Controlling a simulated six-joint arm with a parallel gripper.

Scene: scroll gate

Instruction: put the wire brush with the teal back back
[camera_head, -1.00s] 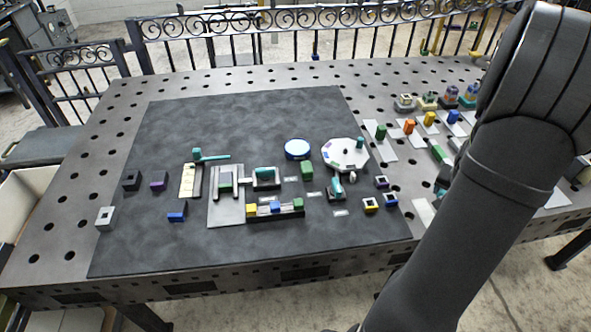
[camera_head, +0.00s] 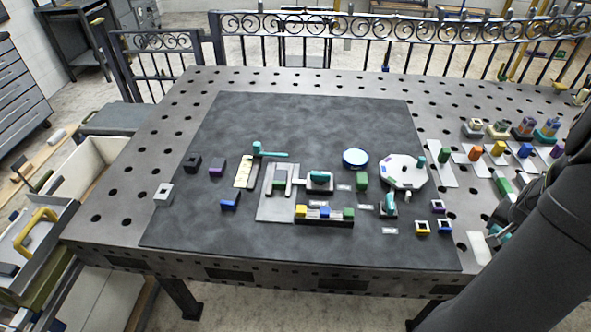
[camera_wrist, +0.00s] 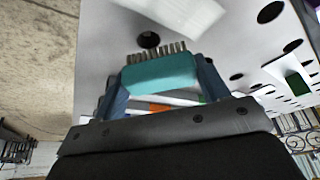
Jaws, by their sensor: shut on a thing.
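The wire brush with the teal back (camera_wrist: 160,72) is between the fingers of my gripper (camera_wrist: 163,80) in the wrist view. Its bristles point to the top of that picture, toward the perforated steel table. My gripper is shut on the teal back. In the head view my gripper (camera_head: 494,238) is at the right, partly hidden by my arm, with a bit of teal showing. A white card (camera_head: 474,246) lies on the table just left of it. A white card (camera_wrist: 180,12) also shows beyond the bristles in the wrist view.
Several white cards with coloured pieces, such as an orange block (camera_head: 475,153) and a green block (camera_head: 503,186), lie on the table's right. A dark mat (camera_head: 300,120) carries small blocks, a white octagonal plate (camera_head: 403,178) and fixtures. The table's front edge is close to my gripper.

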